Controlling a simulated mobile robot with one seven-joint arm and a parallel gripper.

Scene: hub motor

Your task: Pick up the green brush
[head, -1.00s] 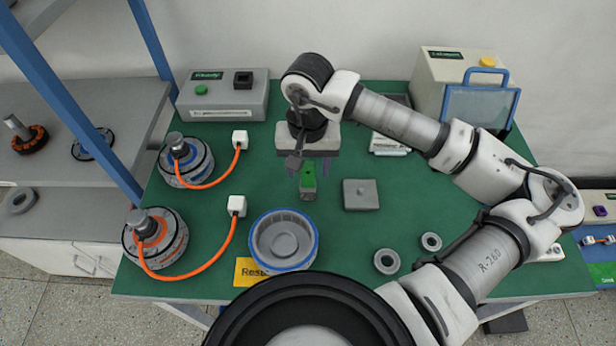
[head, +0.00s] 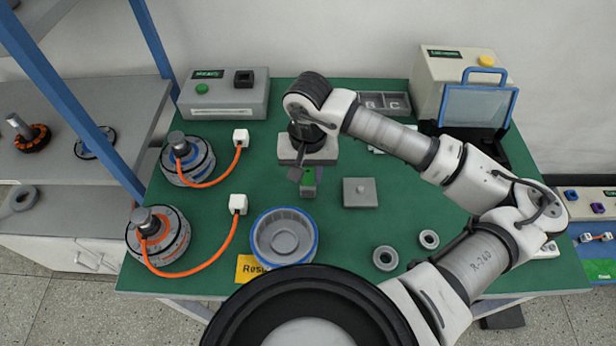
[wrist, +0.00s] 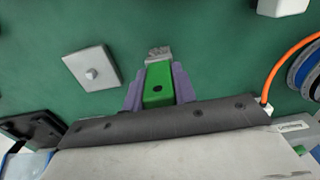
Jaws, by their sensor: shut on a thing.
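The green brush (head: 308,178) is in the middle of the table, below my gripper (head: 308,172) in the head view. The rear of the brush is hidden by the gripper body. I cannot tell whether the brush touches the table.
A grey square plate with a knob (head: 360,192) lies just right of the brush. A blue-rimmed grey bowl-like part (head: 284,238) is in front. Two grey rings (head: 386,258) lie front right. Orange-cabled motors (head: 158,235) stand at left.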

